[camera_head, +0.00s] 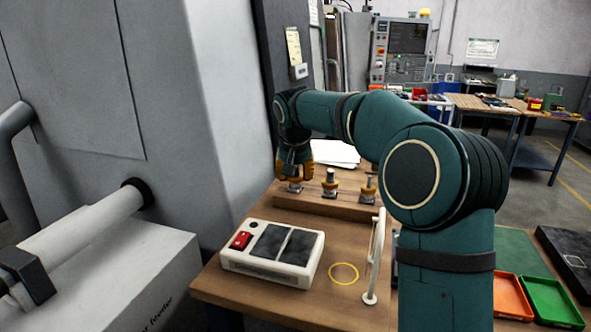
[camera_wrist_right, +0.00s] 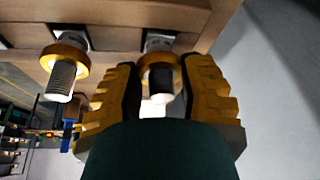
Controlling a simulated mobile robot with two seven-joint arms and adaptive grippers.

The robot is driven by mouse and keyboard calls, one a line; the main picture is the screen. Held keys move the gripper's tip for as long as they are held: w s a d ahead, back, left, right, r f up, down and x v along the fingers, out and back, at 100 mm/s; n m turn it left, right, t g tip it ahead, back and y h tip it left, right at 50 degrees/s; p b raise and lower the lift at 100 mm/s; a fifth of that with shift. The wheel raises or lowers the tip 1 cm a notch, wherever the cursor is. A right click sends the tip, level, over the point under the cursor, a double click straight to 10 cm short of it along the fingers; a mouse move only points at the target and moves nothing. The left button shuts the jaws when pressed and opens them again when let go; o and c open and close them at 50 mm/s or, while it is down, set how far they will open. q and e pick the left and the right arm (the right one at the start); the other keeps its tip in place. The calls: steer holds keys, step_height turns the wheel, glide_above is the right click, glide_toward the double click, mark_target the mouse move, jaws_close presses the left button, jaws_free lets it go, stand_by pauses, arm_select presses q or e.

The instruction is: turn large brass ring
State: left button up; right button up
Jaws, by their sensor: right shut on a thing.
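Brass rings sit on upright threaded posts on a wooden block (camera_head: 322,208). My right gripper (camera_head: 294,177) points down over the leftmost post and mostly hides the ring there. In the right wrist view my right gripper (camera_wrist_right: 160,88) has its two yellow-backed fingers on either side of this brass ring (camera_wrist_right: 158,60), shut on it, with the dark post end between them. The middle ring (camera_head: 329,188) and the right ring (camera_head: 368,192) stand free; one neighbouring ring (camera_wrist_right: 66,57) also shows in the wrist view. I cannot tell which ring is largest. My left gripper is not in view.
A white box with a red switch and dark pads (camera_head: 272,249) stands at the table's front left. A yellow circle (camera_head: 343,273) lies beside a white upright handle (camera_head: 375,258). Orange (camera_head: 511,296) and green (camera_head: 551,303) trays lie right. A large grey machine (camera_head: 225,130) closes off the left.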

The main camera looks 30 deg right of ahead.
steer(key=shift+m, duration=0.5)
steer(key=o, duration=1.3)
steer(key=v, duration=1.2)
steer(key=shift+a, duration=0.2)
steer(key=shift+w, duration=0.15)
